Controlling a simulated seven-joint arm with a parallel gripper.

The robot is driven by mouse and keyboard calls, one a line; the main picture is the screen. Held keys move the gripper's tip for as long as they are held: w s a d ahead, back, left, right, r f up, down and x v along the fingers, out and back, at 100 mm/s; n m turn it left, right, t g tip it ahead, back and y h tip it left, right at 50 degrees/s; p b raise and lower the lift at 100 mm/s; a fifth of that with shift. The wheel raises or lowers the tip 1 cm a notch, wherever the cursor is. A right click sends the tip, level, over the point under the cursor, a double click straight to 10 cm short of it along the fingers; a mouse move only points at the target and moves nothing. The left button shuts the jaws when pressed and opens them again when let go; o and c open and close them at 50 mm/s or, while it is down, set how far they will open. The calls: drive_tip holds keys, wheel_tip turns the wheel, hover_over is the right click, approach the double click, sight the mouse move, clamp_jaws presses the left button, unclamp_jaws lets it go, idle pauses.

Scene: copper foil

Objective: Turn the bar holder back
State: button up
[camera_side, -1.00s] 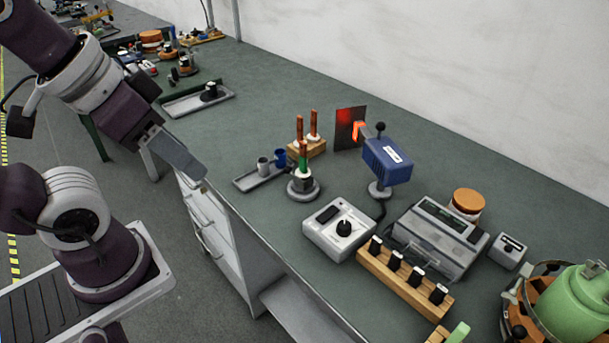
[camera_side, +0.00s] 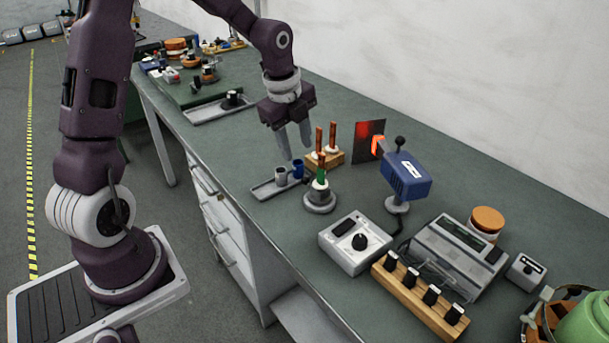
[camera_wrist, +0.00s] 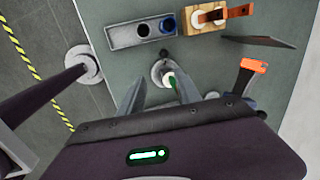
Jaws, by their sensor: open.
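The bar holder (camera_side: 320,203) is a round grey stand on the bench. A green-sleeved copper bar (camera_side: 320,157) stands upright in it. In the wrist view the holder (camera_wrist: 158,70) shows just beyond my fingers, with part of the green sleeve beside the right finger; the rest of the bar is hidden. My gripper (camera_side: 297,148) points down, open and empty, above and behind the holder, near the small tray. In the wrist view my gripper (camera_wrist: 157,84) has its two fingers apart. I cannot tell which way the holder is turned.
Beside the holder are a grey tray (camera_side: 265,190) with cups, a wooden block (camera_side: 331,163) with copper bars, and a blue heat tool (camera_side: 408,178) with a glowing orange tip before a dark sheet. A white control box (camera_side: 345,250) stands in front.

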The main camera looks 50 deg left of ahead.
sight(315, 188)
drive_tip(key=w+f+m, duration=0.1)
drive_tip(key=f, duration=0.3)
drive_tip(key=w+a+f, duration=0.1)
drive_tip(key=f, duration=0.3)
drive_tip(key=w+a+f+m, duration=0.1)
drive_tip(key=f, duration=0.2)
drive_tip(key=shift+w+f+m+h, duration=0.3)
drive_tip(key=shift+w+f+h, duration=0.05)
drive_tip(key=shift+f+h, duration=0.05)
drive_tip(key=shift+c, duration=0.3)
clamp_jaws()
